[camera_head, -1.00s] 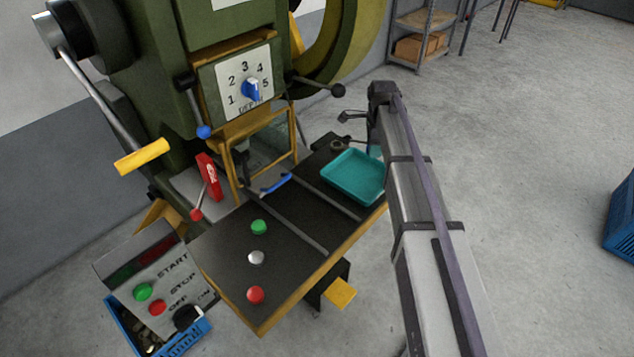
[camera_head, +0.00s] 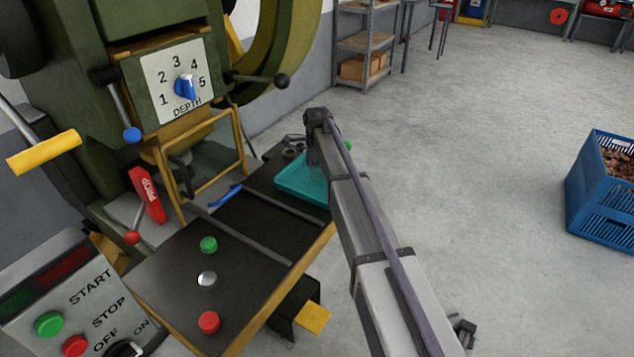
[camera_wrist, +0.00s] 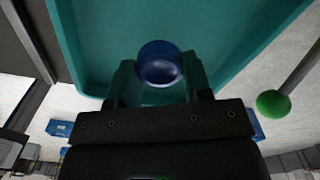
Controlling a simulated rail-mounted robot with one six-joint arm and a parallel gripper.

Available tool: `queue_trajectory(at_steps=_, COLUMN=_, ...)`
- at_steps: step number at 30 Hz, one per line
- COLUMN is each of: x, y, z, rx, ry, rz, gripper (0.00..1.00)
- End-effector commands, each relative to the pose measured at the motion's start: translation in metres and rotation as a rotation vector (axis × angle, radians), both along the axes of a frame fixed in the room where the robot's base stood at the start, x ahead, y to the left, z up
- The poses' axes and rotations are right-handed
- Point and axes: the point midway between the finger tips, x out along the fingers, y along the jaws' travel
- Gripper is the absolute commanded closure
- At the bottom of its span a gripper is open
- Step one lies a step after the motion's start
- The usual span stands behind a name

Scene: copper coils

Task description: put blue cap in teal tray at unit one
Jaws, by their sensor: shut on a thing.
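The blue cap (camera_wrist: 160,66) is round and glossy. In the wrist view it sits between the two fingers of my gripper (camera_wrist: 160,78), which are shut on it. The teal tray (camera_wrist: 235,62) fills the view behind the cap and fingers; I cannot tell the cap's height from it. In the head view the teal tray (camera_head: 300,180) lies at the far right end of the dark machine table, its right part hidden by my arm. The cap and fingertips are not clearly visible there.
A green-knobbed lever (camera_wrist: 273,103) stands close beside the tray. The green press with its depth dial (camera_head: 185,86) rises at left. A blue crate (camera_head: 592,215) stands right on open floor.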

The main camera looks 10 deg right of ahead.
Motion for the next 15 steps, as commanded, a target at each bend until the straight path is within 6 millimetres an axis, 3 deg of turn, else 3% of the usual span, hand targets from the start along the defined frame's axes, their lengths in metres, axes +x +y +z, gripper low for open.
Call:
queue_trajectory(at_steps=1, x=0.0, y=0.0, z=-0.02, rx=0.0, ry=0.0, rz=0.0, gripper=0.78)
queue_trajectory(at_steps=3, x=0.0, y=0.0, z=-0.032, rx=0.0, ry=0.0, rz=0.0, gripper=0.78)
queue_trajectory(at_steps=14, x=0.0, y=0.0, z=-0.032, rx=0.0, ry=0.0, rz=0.0, gripper=0.78)
queue_trajectory(at_steps=15, x=0.0, y=0.0, z=-0.032, rx=0.0, ry=0.0, rz=0.0, gripper=0.54)
